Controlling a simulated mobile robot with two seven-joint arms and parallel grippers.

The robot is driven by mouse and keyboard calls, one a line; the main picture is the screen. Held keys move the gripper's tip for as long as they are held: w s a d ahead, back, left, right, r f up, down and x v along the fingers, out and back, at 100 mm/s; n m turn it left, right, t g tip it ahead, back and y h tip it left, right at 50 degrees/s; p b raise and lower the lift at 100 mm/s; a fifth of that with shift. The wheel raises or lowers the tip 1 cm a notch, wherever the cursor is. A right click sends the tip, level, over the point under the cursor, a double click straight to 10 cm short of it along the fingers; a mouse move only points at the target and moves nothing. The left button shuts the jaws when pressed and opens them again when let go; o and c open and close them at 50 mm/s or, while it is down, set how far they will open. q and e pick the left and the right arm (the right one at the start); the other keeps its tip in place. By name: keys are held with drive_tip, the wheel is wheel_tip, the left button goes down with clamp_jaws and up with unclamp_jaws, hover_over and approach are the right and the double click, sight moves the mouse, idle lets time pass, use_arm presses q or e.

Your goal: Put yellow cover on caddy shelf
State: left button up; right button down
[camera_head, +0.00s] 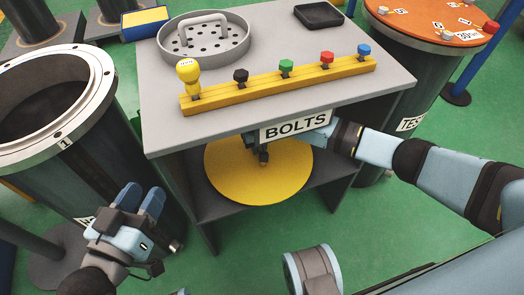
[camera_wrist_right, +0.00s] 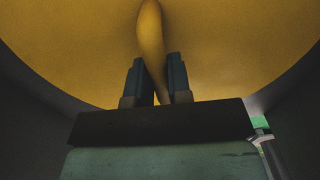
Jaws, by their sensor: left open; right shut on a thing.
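The yellow cover (camera_head: 230,180) is a flat round disc under the caddy's grey top, at the level of the lower shelf (camera_head: 325,172). Its front edge reaches past the shelf's front; I cannot tell whether it rests on the shelf. My right gripper (camera_head: 263,155) reaches in below the BOLTS label and is shut on the cover's handle. In the right wrist view the fingers (camera_wrist_right: 158,82) sit either side of the yellow handle (camera_wrist_right: 151,35), with the cover (camera_wrist_right: 230,50) filling the view behind. My left gripper (camera_head: 143,200) is open and empty, left of the caddy.
The caddy top (camera_head: 200,135) holds a perforated grey basket (camera_head: 205,40), a yellow rack (camera_head: 280,85) with coloured knobs, and a black tray (camera_head: 318,15). An open flanged cylinder (camera_head: 65,140) stands at left. An orange-covered cylinder (camera_head: 430,25) stands at right. Green floor lies in front.

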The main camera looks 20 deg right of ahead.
drive_tip(key=shift+f, duration=0.1)
use_arm(q)
drive_tip(key=shift+d+f, duration=0.1)
drive_tip(key=shift+f, duration=0.15)
use_arm(e)
drive_tip(key=c, duration=1.5)
unclamp_jaws()
drive_tip(key=shift+f, duration=0.15)
drive_tip(key=o, duration=0.4)
use_arm(q)
drive_tip(key=shift+g, duration=0.3)
use_arm(e)
drive_tip(key=shift+o, duration=0.2)
use_arm(q)
drive_tip(key=shift+f, duration=0.15)
